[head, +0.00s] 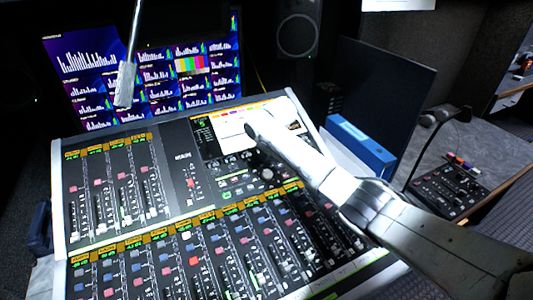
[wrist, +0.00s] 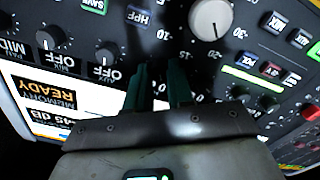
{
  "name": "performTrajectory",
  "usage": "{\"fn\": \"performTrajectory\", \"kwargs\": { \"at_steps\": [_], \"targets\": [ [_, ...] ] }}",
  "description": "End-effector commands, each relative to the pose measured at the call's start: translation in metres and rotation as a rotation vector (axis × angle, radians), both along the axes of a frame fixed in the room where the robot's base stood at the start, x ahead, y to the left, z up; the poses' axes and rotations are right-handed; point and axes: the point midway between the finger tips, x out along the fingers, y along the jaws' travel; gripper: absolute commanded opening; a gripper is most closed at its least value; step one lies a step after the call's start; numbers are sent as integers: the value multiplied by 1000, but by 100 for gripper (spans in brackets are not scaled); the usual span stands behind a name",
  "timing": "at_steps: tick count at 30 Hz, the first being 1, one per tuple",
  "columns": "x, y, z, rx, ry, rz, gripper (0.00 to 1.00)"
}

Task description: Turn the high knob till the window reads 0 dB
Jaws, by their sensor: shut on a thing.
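In the wrist view my gripper (wrist: 158,80) has its two dark green fingers close together at the panel. They are shut on a small dark knob, mostly hidden between and beyond them; I cannot read its label. The window (wrist: 85,94) is a pale lit screen left of the fingers. It shows "READY", "MEMORY" and a number ending in "45 dB", its start cut off by my gripper body. In the head view the white window (head: 229,124) is at the console's upper right, and my arm covers its right part and the fingertips.
Knobs marked "OFF" (wrist: 105,53) and a large silver knob (wrist: 211,18) stand close around the fingers. The mixing console (head: 100,235) carries rows of faders. A microphone (head: 125,84) hangs over its back edge. A blue box (head: 360,145) lies right of it.

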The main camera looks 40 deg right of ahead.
Motion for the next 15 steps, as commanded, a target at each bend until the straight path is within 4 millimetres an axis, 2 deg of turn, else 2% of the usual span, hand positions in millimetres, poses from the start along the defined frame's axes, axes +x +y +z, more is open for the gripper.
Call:
{"fn": "performTrajectory", "kwargs": {
  "at_steps": [1, 2, 6, 9, 15],
  "targets": [
    [1, 0, 2, -1, -4, 1, 0],
    [1, 0, 2, -1, -5, 1, 24],
    [1, 0, 1, 0, -3, 0, 37],
    [1, 0, 1, 0, -3, 0, 46],
    [1, 0, 1, 0, -2, 0, 46]
  ]
}}
